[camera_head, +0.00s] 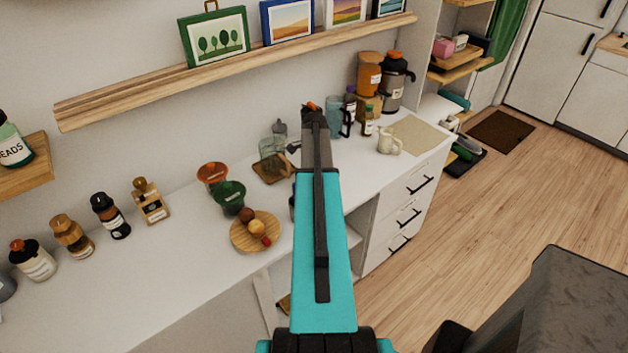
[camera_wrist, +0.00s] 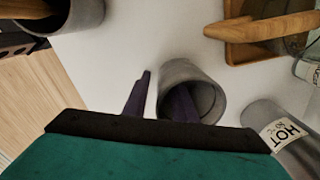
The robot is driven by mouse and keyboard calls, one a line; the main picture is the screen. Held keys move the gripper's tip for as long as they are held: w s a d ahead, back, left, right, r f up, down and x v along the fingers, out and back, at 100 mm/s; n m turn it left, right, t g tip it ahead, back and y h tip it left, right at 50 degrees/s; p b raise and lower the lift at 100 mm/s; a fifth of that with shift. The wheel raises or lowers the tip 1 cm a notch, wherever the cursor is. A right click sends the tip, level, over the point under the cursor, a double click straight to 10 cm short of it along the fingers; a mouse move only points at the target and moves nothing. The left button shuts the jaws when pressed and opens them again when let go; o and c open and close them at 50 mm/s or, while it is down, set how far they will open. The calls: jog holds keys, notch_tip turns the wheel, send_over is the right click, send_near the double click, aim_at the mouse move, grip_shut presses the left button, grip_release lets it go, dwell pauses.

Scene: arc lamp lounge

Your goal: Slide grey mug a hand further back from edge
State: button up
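The grey mug (camera_wrist: 205,75) is in the middle of the wrist view on the white counter (camera_wrist: 150,40), its open mouth facing the camera. My gripper (camera_wrist: 160,95) is at the mug with its dark fingers apart. One finger is outside the mug's left wall, with a small gap visible. The other finger reaches into the mouth or overlaps it; its tip is hidden against the dark inside. In the head view my arm hides the mug and the gripper's fingers.
A second grey vessel (camera_wrist: 85,15) is at upper left in the wrist view, near the counter's edge and wooden floor (camera_wrist: 35,95). A wooden tray (camera_wrist: 238,52) is at upper right. A grey container labelled HOT (camera_wrist: 262,112) is close on the right.

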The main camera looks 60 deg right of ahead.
jog(key=shift+r, duration=0.15)
notch_tip(320, 180, up, 14)
jog(key=b, duration=0.3)
jog(key=shift+s+f+b, duration=0.15)
jog(key=shift+f+b, duration=0.1)
jog(key=shift+b, duration=0.15)
jog(key=shift+a, duration=0.1)
dwell(0.8)
